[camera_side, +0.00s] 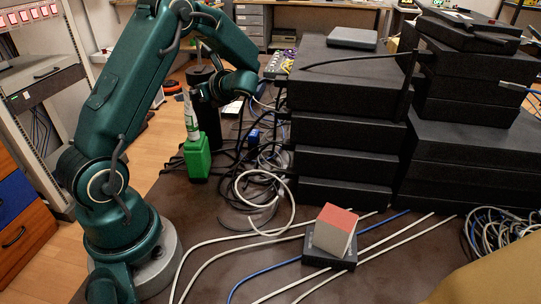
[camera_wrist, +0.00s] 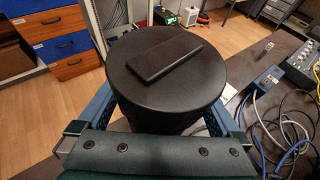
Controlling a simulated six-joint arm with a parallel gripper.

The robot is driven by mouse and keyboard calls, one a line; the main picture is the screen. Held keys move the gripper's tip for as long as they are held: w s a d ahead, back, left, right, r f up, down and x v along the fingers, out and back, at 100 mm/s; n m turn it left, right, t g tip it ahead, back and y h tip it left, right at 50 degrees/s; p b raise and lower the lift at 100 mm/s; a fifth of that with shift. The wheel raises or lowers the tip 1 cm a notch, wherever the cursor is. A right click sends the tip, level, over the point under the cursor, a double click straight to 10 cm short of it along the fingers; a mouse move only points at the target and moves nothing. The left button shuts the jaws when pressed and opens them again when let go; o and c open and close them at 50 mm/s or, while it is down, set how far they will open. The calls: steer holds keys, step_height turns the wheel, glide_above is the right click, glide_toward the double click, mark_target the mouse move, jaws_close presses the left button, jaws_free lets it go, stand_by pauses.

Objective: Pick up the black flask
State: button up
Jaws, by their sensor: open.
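The black flask (camera_wrist: 165,75) fills the middle of the wrist view. Its round black top carries a flat raised bar. The blue fingers of my gripper (camera_wrist: 155,108) are open, one on each side of the flask, and no grip on it shows. In the side view the flask (camera_side: 210,122) stands upright as a dark cylinder just behind a green bottle. My gripper is at its upper part there, but its fingertips are hard to make out.
The green bottle (camera_side: 196,157) stands close in front of the flask. Tangled cables (camera_side: 265,160) and a blue connector box (camera_wrist: 268,80) lie to the right. Stacked black boxes (camera_side: 345,125) rise further right. A small block (camera_side: 335,228) sits on the near table.

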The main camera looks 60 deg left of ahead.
steer(key=shift+c, duration=0.3)
steer(key=shift+r, duration=0.1)
jaws_close()
